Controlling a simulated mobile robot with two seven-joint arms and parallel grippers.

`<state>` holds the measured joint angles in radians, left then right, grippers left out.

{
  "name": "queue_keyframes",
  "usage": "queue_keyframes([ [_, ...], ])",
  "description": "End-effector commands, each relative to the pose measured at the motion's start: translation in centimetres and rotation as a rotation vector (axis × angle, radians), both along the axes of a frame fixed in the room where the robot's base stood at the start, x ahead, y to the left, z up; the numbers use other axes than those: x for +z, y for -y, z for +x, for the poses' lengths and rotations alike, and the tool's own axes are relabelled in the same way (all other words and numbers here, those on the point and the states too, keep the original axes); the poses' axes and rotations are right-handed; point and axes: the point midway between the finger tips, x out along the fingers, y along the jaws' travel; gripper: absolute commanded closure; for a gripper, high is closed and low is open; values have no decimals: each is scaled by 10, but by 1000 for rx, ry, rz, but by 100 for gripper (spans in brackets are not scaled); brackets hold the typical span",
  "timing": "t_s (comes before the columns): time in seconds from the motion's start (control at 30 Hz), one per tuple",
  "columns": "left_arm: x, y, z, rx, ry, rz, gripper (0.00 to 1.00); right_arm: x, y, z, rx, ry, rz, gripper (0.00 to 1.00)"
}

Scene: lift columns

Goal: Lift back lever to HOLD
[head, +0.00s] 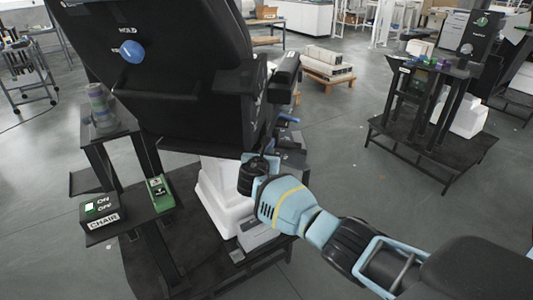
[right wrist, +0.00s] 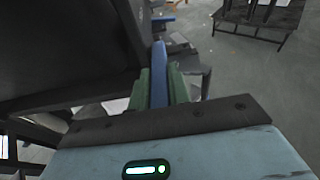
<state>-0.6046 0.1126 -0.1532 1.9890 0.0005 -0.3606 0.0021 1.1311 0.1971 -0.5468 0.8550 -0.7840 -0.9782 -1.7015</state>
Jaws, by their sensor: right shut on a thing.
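A black chair (head: 160,95) stands on a white pedestal (head: 215,187). A round blue knob (head: 132,51) with a white mark sits on its back, beside a HOLD label (head: 127,29) and a second label too small to read. My right gripper (head: 262,162) is at the chair's lower right side. In the right wrist view its green fingers (right wrist: 178,86) are shut on a blue lever (right wrist: 159,75) that sticks out beside the dark chair. The gripper hides most of this lever in the head view. My left gripper is not in view.
A green-lit ON/OFF box (head: 100,207) marked CHAIR and a green box (head: 159,193) sit on a stand at the left. Another blue lever (head: 288,118) shows just above my right gripper. A second dark stand (head: 425,130) is at the right, with clear floor between.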

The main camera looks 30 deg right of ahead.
Motion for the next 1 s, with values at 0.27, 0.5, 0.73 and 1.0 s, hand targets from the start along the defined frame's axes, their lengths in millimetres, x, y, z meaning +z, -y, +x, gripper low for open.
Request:
queue_keyframes([
  [0.27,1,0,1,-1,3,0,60,12,3,3,-1,17,-8,100],
  [0.5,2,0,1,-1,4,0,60,13,3,4,-1,17,-8,100],
  [0.73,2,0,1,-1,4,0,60,13,3,4,-1,18,-9,100],
  [1.0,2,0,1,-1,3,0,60,10,2,3,-1,12,-6,60],
])
